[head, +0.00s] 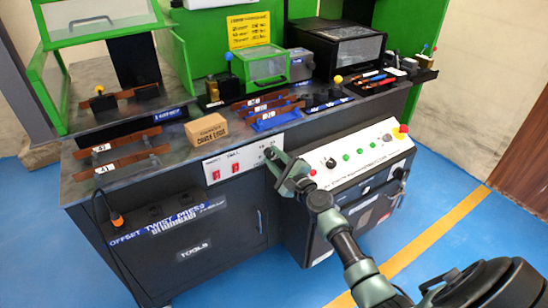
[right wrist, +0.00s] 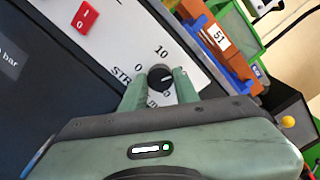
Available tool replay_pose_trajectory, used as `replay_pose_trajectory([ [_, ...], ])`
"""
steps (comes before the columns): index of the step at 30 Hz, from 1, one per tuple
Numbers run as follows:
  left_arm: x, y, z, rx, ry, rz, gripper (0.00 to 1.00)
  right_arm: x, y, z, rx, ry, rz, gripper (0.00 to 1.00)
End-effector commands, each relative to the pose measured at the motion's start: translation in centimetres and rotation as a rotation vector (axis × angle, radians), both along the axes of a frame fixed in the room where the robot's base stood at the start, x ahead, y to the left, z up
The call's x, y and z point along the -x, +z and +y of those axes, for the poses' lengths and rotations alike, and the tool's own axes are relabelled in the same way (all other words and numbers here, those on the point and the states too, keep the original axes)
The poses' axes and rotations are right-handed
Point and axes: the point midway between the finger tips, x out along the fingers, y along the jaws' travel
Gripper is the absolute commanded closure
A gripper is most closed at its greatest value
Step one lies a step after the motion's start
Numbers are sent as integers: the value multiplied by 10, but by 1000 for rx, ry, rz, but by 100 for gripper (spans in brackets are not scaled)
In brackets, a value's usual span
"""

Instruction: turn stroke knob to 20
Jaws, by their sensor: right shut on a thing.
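The stroke knob (right wrist: 160,77) is a small round black knob on a white panel (right wrist: 120,38). A "10" is printed above it and a "0" to its left; part of another number shows at its lower right, by a finger. A short light mark on the knob seems to point right, but it is small. My right gripper (right wrist: 158,88) has its green fingers on both sides of the knob and is shut on it. In the head view my right gripper (head: 276,160) reaches the panel's right end and hides the knob. My left gripper is not in view.
A sloped white control box (head: 355,155) with buttons and a red knob stands close to the right. Copper bars in blue holders (head: 275,118) and a cardboard box (head: 206,129) lie on the bench above.

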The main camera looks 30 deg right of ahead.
Motion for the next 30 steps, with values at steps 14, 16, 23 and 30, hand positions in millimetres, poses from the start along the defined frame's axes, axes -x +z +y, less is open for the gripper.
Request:
replay_pose_trajectory([
  [14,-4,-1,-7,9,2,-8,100,1,-2,-1,-38,-1,4,100],
  [16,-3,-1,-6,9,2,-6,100,1,-2,-1,-38,-1,4,100],
  [23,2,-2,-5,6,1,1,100,0,-2,0,-37,0,3,48],
  [30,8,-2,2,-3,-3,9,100,1,-1,0,-37,0,2,48],
])
